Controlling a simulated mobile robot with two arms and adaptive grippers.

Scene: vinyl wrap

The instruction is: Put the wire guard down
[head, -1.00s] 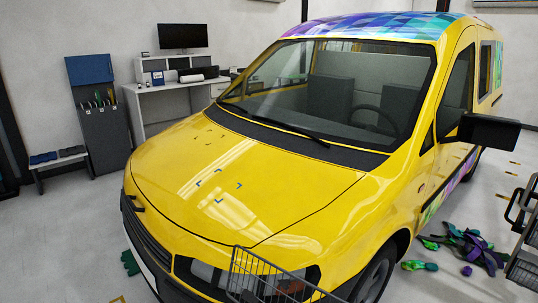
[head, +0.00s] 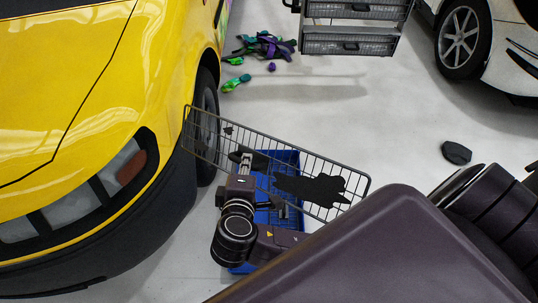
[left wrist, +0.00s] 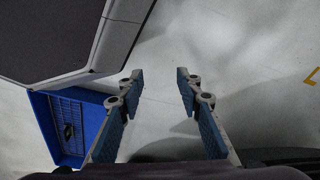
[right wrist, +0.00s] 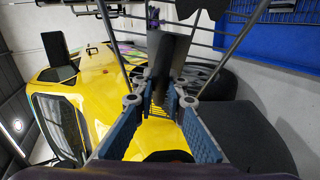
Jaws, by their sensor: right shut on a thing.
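The wire guard (head: 330,165) is a grey wire grid panel with dark ragged patches on it. It is held up at a slant beside the yellow van's front wheel. My right gripper (head: 246,160) is shut on it; in the right wrist view a dark flat piece of it (right wrist: 170,60) stands between the fingers (right wrist: 168,105). The guard partly covers a blue crate (head: 290,158) behind and below it. My left gripper (left wrist: 157,90) is open and empty in the left wrist view, with the crate (left wrist: 42,125) off to its left.
The yellow van (head: 150,90) stands close on the left. A grey wire-drawer cart (head: 350,42) is at the back, with coloured scraps (head: 265,47) on the floor near it. A white car (head: 500,60) is at the right. Floor between is clear except a dark lump (head: 456,152).

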